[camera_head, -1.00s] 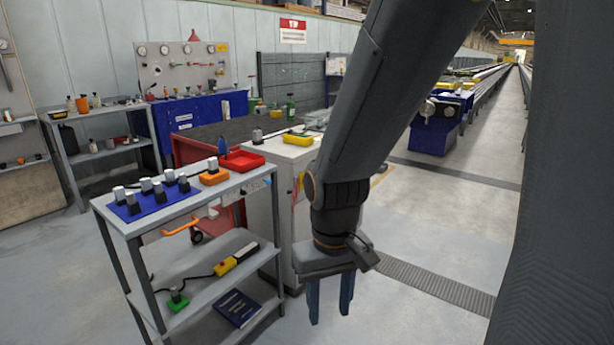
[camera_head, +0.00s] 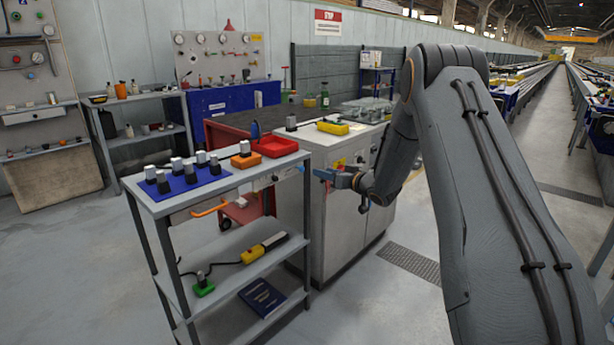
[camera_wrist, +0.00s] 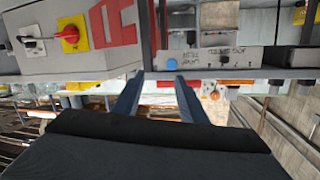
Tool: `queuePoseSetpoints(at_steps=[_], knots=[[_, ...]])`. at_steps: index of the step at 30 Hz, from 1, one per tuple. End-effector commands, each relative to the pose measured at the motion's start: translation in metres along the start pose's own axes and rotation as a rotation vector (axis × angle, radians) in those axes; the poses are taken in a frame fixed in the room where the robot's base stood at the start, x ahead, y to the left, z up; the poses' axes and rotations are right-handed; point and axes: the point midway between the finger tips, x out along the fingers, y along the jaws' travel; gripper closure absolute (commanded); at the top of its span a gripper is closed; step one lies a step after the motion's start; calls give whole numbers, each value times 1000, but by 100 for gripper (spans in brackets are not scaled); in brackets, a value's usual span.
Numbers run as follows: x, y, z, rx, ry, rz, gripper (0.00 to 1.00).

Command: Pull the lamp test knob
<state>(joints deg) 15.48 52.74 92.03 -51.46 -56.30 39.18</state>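In the wrist view, a grey box at upper left carries a red knob on a yellow plate (camera_wrist: 70,36) and a dark switch on a white plate (camera_wrist: 31,44). My gripper (camera_head: 322,175) points left, level with the upper part of the cart, in front of the white cabinet (camera_head: 318,215). In the wrist view my gripper (camera_wrist: 158,82) has its two blue fingers apart, with nothing visibly held. The boxed knobs lie left of the fingers, apart from them.
The grey cart (camera_head: 239,277) stands left of my gripper, with a blue mat (camera_head: 213,181), an orange block (camera_head: 244,161) and a red tray (camera_head: 276,147) on top. An orange handle (camera_head: 210,211) juts from its front. Open floor (camera_head: 345,318) lies before the cabinet.

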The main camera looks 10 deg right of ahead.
Motion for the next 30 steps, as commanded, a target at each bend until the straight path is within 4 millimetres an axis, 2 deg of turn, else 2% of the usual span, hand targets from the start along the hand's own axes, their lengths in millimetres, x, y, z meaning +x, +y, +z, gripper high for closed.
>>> queuePoseSetpoints(at_steps=[1,9,14,24,30], knots=[[5,3,8,10,29,-50,62],[10,-3,17,37,106,-207,62],[26,-8,15,37,110,-215,62],[73,-18,10,37,109,-213,62],[83,-19,8,38,109,-211,62]])
